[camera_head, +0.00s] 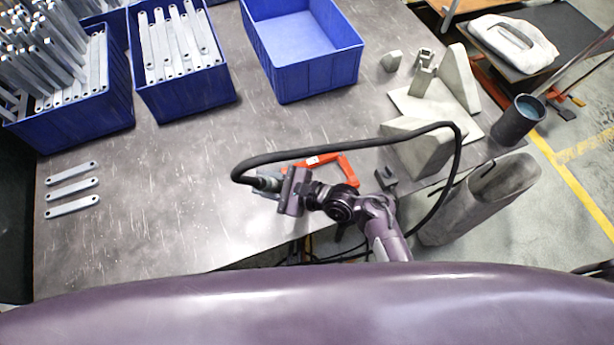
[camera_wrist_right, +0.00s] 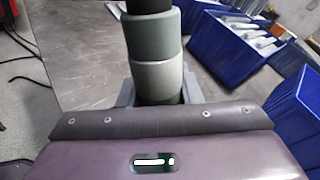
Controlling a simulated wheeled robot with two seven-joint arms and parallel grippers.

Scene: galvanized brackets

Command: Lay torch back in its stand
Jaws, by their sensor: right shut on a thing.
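My right gripper (camera_head: 283,188) is shut on the torch (camera_head: 266,181), above the front part of the grey table. In the right wrist view the torch (camera_wrist_right: 152,50) is a grey and dark cylinder between the gripper's fingers (camera_wrist_right: 158,92). A thick black cable runs from the torch, arching right and back down beside my arm. At the right of the table a pale base plate (camera_head: 407,101) carries grey angled pieces and a small forked upright (camera_head: 424,72); I cannot tell for sure which part is the torch stand. The torch is apart from these pieces. My left gripper is not in view.
A red-orange clamp or frame (camera_head: 346,164) lies just behind the torch. A large grey block (camera_head: 425,155) stands right of it under the cable. Blue bins (camera_head: 318,75) line the back, two with brackets. Three flat brackets (camera_head: 72,188) lie at left. The table middle is clear.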

